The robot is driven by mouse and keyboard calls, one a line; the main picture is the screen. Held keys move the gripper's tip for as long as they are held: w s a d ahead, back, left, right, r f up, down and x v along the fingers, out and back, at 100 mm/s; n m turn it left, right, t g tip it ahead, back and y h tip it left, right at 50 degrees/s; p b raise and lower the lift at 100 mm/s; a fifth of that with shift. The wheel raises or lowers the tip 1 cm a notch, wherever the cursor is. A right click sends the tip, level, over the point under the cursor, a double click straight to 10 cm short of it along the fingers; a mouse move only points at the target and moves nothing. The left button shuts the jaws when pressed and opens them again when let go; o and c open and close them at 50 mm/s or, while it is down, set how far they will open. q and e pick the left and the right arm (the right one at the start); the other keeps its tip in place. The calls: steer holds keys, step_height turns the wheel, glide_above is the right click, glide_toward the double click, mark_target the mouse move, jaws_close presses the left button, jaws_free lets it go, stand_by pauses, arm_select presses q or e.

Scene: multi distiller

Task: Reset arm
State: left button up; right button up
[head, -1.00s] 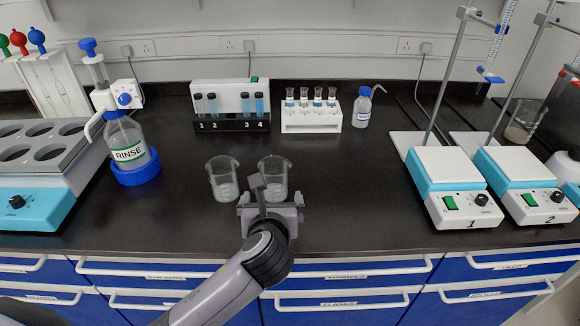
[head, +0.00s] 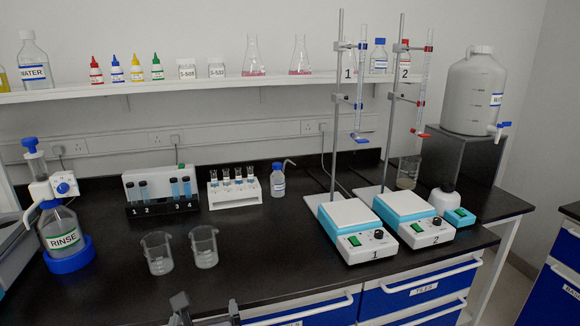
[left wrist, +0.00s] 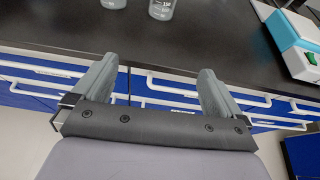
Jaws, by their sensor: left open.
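My left gripper (head: 206,308) shows at the bottom edge of the head view, in front of the bench's front edge. Its two grey fingers stand apart with nothing between them. The left wrist view shows the same open fingers (left wrist: 155,85) against the blue drawer fronts. Two glass beakers stand on the black bench beyond it, the left beaker (head: 157,253) and the right beaker (head: 204,246). My right gripper is in neither view.
Hotplate 1 (head: 362,243) and hotplate 2 (head: 425,222) with burette stands are at the right. The rinse bottle (head: 62,232) stands at the left. The test tube rack (head: 234,192) and tube block (head: 160,190) are behind. The bench top between the beakers and hotplates is clear.

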arm_select(q)
steer(key=s+f+n+g+h, duration=0.2)
steer(key=s+f+n+h, duration=0.2)
steer(key=s+f+n, duration=0.8)
steer(key=s+a+f+n, duration=0.2)
steer(key=s+f+n, duration=0.1)
steer(key=n, duration=0.6)
steer(key=s+a+f+n+h, duration=0.1)
steer(key=s+a+f+n, duration=0.1)
steer(key=s+n, duration=0.3)
steer(key=shift+s+a+f+n+h, duration=0.3)
steer(key=shift+f+n, duration=0.45)
steer(key=shift+n, duration=1.35)
